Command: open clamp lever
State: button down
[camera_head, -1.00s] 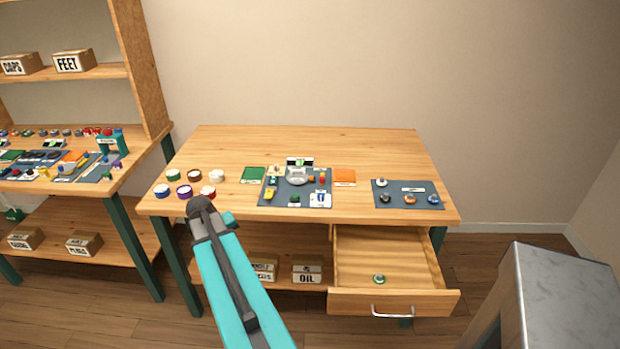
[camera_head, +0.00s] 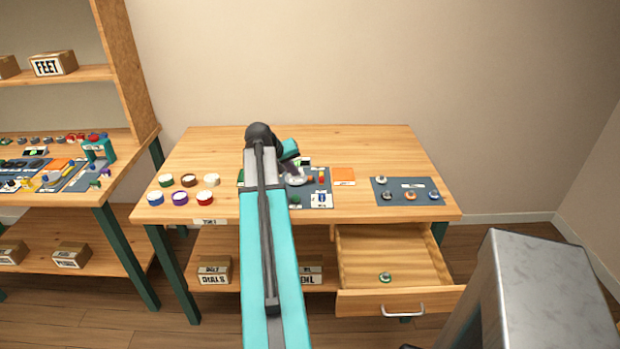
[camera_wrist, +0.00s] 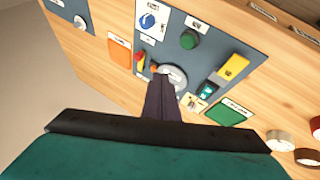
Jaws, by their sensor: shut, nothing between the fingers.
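A blue-grey panel (camera_wrist: 215,50) on the workbench carries a round silver fixture (camera_wrist: 175,74), which also shows in the head view (camera_head: 297,181). Small red-orange (camera_wrist: 154,68) and yellow (camera_wrist: 141,63) parts sit beside the fixture. I cannot tell for sure which part is the clamp lever. My gripper (camera_wrist: 160,80) is shut and empty, its dark fingertips at the silver fixture and covering part of it. I cannot tell whether they touch it. In the head view my gripper (camera_head: 291,168) is over the panel, and my arm hides the panel's left part.
The panel also holds a green knob (camera_wrist: 190,40) and a yellow block (camera_wrist: 235,67). A green card (camera_wrist: 229,112) and an orange card (camera_wrist: 119,53) flank it. Several paint pots (camera_head: 181,198) stand at left. A second panel (camera_head: 407,183) lies right. A drawer (camera_head: 385,265) is open below.

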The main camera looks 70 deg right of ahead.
jog(key=shift+f, duration=0.1)
dwell(0.3)
jog(key=shift+x, duration=0.8)
jog(key=p+x, duration=0.2)
jog(key=x, duration=0.5)
jog(key=shift+d+f, duration=0.25)
jog(key=shift+d, duration=0.05)
jog(key=shift+s+d+f+p, duration=0.15)
jog(key=shift+s+d+p, duration=0.55)
jog(key=shift+s+d, duration=0.65)
jog(key=shift+s, duration=0.25)
jog(key=shift+f, duration=0.1)
